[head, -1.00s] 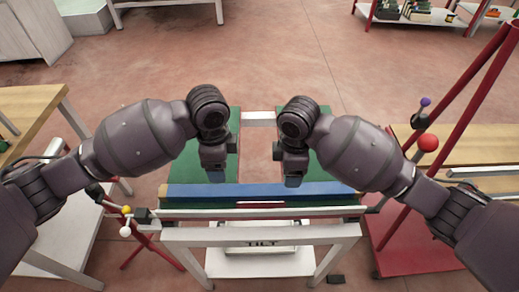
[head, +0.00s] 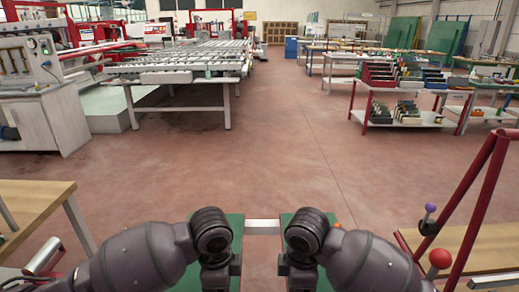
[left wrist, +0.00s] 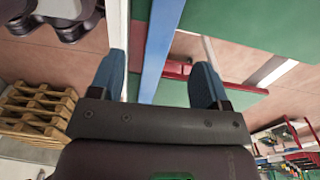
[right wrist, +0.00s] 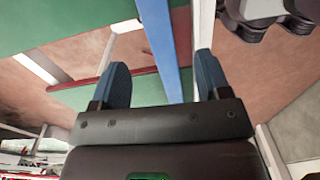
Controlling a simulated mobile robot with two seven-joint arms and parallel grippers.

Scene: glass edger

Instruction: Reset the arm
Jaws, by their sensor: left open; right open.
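My left arm (head: 150,258) and right arm (head: 375,262) stand side by side at the bottom of the head view, their gripper tips below the picture edge. In the left wrist view my left gripper (left wrist: 160,78) has its two blue fingers apart and nothing between them. In the right wrist view my right gripper (right wrist: 155,80) also has its blue fingers apart and holds nothing. Both are over the bench with green panels (head: 237,225); its blue strip (left wrist: 158,45) shows beyond the left fingers.
A wooden table (head: 35,208) is at the left and a red frame (head: 468,205) at the right, close to my arms. A roller table (head: 175,65) stands farther off at left. The red floor between is clear.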

